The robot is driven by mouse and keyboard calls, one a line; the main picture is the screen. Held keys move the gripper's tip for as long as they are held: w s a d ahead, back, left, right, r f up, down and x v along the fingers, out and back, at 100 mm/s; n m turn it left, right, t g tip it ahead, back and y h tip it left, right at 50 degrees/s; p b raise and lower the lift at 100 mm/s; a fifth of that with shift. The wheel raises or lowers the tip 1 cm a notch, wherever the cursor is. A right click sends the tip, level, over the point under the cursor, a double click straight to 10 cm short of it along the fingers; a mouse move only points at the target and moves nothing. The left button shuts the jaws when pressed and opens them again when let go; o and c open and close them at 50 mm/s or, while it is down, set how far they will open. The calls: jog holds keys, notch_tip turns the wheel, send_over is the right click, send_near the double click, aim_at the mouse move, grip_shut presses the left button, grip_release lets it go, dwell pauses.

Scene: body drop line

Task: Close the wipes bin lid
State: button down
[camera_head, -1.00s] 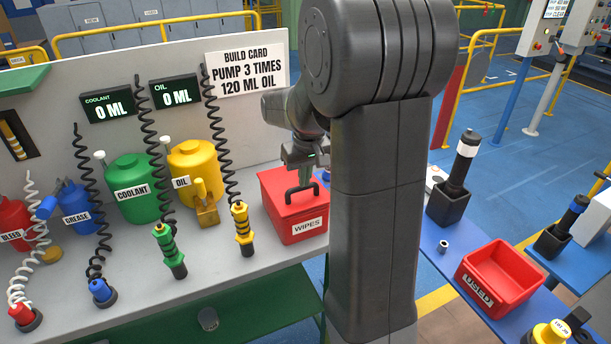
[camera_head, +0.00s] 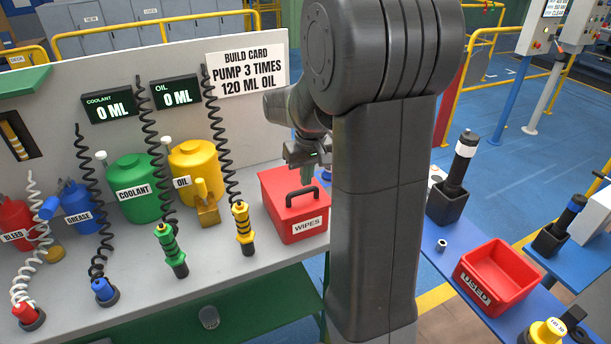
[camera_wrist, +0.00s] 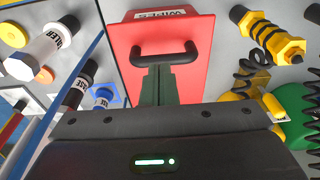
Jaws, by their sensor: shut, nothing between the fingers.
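The red wipes bin (camera_head: 303,230) stands at the right end of the grey bench, its WIPES label facing front. Its red lid (camera_head: 282,199) lies over the top, with no clear gap visible at the front edge. A dark handle (camera_head: 289,200) arches up from the lid; it also shows in the wrist view (camera_wrist: 165,49). My gripper (camera_head: 308,183) is over the lid, behind the handle. In the wrist view, its dark green fingers (camera_wrist: 158,70) are together and empty, just beside the handle. Whether the fingertips touch the lid is unclear.
Yellow oil (camera_head: 194,165) and green coolant (camera_head: 140,190) containers stand left of the bin. A yellow-banded nozzle (camera_head: 243,230) on a coiled hose stands close to its left. A blue side table (camera_head: 428,235) holds a red USED tray (camera_head: 480,292) at right.

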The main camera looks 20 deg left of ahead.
notch_tip(320, 180, up, 12)
jog(key=s+d, duration=0.1)
jog(key=d, duration=0.1)
jog(key=shift+s+f+b, duration=0.2)
jog(key=shift+f+b, duration=0.05)
jog(key=shift+b, duration=0.1)
jog(key=f, duration=0.4)
jog(key=w+a+f+b, duration=0.1)
jog(key=f, duration=0.4)
jog(key=a+f+b, duration=0.1)
jog(key=f, duration=0.4)
jog(key=shift+w+a, duration=0.2)
jog(key=shift+w, duration=0.1)
jog(key=shift+w+a+r+p, duration=0.15)
jog(key=shift+r+p, duration=0.3)
jog(key=shift+r, duration=0.35)
jog(key=shift+f, duration=0.1)
